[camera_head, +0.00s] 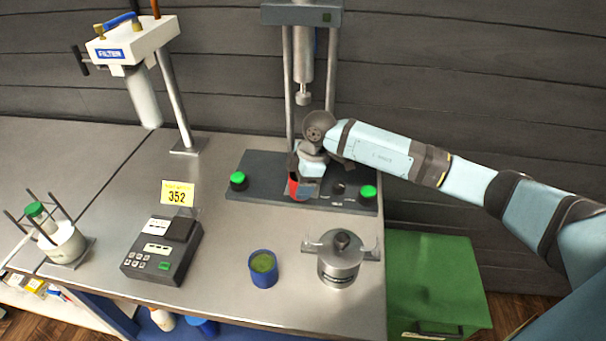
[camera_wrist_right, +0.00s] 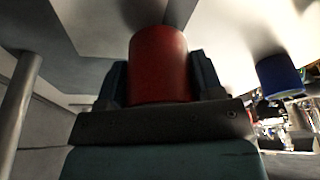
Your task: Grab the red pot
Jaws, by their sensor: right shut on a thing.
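The red pot (camera_head: 294,186) is on the dark base plate of the press-like machine, between its two green buttons. It is mostly hidden behind my right gripper (camera_head: 305,178) in the head view. In the right wrist view the red pot (camera_wrist_right: 159,65) sits between the two dark fingers of my right gripper (camera_wrist_right: 158,80), which is shut on it. I cannot tell whether the pot still touches the plate. My left gripper is in neither view.
The machine's plunger (camera_head: 303,95) hangs just above my right wrist. A blue pot (camera_head: 263,270) with green contents and a lidded metal vessel (camera_head: 340,260) stand in front. A keypad device (camera_head: 162,250) is at left. A green bin (camera_head: 436,285) is at right.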

